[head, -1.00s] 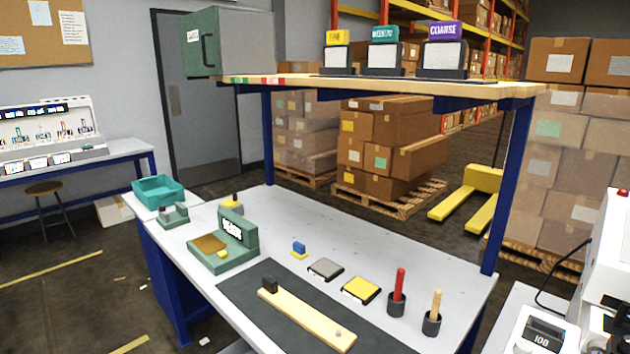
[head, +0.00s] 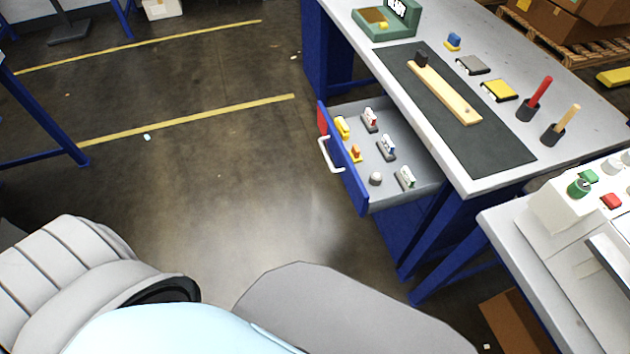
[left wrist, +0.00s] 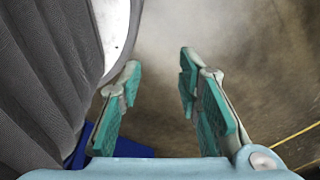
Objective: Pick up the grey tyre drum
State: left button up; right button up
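I cannot make out a thing that is clearly the grey tyre drum in either view. The open drawer (head: 405,150) below the bench holds several small items. One of them is a small round grey-white piece (head: 376,178) near the drawer's front; I cannot tell if it is the drum. My left gripper (left wrist: 158,62) is open and empty in the left wrist view, over bare floor, its teal-padded fingers apart. The head view shows neither gripper; my right gripper is in no frame.
A white machine (head: 560,215) stands at right. Floor left of the drawer is clear.

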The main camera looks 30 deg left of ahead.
aim_at(376, 177)
jog(key=z, duration=0.45)
jog(key=k, duration=0.25)
jog(key=u, duration=1.25)
jog(key=i, duration=0.9)
jog(key=u, duration=1.25)
jog(key=i, duration=1.9)
jog(key=z, duration=2.85)
